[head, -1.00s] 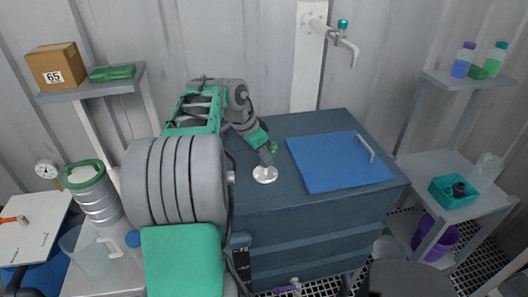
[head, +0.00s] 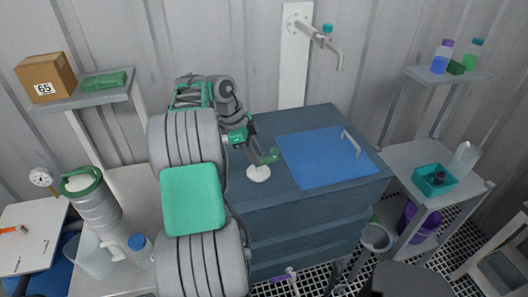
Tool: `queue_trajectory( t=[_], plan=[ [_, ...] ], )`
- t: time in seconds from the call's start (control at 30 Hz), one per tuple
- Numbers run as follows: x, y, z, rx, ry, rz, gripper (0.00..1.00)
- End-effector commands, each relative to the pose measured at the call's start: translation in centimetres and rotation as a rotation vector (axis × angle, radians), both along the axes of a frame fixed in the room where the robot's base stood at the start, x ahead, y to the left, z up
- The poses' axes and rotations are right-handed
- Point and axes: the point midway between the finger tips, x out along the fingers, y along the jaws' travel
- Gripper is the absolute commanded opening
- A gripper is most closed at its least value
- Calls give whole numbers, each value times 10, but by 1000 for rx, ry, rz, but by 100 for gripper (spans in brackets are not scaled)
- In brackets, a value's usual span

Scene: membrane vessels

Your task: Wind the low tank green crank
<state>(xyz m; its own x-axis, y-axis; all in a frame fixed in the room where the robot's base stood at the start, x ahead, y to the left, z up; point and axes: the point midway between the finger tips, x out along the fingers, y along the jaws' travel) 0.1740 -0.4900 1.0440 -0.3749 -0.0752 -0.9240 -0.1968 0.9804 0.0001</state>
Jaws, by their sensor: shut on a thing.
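The low tank (head: 300,207) is a dark blue-grey box with a flat top. The green crank (head: 271,155) stands on its top, by a round white base (head: 258,173), to the left of the blue lid. My gripper (head: 262,158) reaches down from the upper left and is shut on the green crank. The fingertips are small here, and the arm covers the tank's left part.
A blue lid (head: 320,168) with a metal handle lies on the tank top at right. A faucet (head: 330,40) is on the wall behind. Side shelves stand left (head: 88,101) and right (head: 447,76). A purple bucket (head: 418,222) is at lower right.

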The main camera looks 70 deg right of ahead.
Motion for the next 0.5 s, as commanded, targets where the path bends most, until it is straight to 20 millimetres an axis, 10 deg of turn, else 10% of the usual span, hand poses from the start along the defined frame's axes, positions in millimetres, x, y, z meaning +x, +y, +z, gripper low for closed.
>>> queue_trajectory(
  t=[0.5],
  plan=[
    [7, 1, 2, -4, -2, -12, 0]
  ],
)
